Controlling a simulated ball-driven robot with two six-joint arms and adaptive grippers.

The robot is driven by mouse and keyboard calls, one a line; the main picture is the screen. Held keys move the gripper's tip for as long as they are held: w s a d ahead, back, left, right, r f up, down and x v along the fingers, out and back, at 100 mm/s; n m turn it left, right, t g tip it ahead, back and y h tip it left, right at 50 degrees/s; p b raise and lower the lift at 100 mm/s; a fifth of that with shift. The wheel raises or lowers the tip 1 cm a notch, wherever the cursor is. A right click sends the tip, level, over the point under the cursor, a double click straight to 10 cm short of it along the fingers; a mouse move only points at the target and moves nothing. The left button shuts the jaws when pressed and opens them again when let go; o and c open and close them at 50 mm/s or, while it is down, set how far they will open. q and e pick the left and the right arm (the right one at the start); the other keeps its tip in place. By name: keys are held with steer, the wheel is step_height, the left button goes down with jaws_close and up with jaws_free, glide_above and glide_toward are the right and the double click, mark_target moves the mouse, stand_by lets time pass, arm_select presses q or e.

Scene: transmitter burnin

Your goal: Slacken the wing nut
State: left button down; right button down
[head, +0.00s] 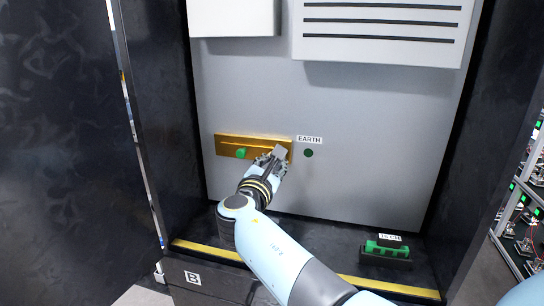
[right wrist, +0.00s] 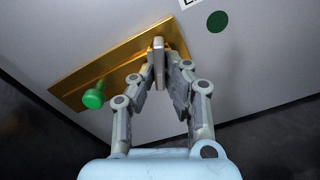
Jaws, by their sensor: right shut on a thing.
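A brass bar (head: 228,146) is fixed low on the grey back panel, left of the EARTH label. My right gripper (head: 273,158) is at the bar's right end. In the right wrist view its fingers (right wrist: 162,68) are closed on a flat grey metal piece, the wing nut (right wrist: 158,50), standing at the brass bar (right wrist: 75,92). The fingers cover most of the nut and hide its stud. A green knob (head: 241,153) sticks out of the bar left of the gripper; it also shows in the right wrist view (right wrist: 93,98). My left gripper is not in view.
A dark green round spot (head: 308,153) is on the panel below the EARTH label (head: 309,140). A green-topped block (head: 387,249) stands on the cabinet floor at right. Dark cabinet walls flank the panel; a yellow strip (head: 345,279) edges the floor. White boxes (head: 380,30) project above.

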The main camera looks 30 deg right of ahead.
steer(key=shift+s+f+n+p, duration=0.15)
steer(key=shift+n+p, duration=0.3)
steer(key=shift+n, duration=0.65)
steer(key=shift+f, duration=0.1)
steer(key=c, duration=1.4)
jaws_free()
steer(key=shift+r, duration=0.25)
step_height(320, 180, up, 10)
steer(key=shift+f, duration=0.15)
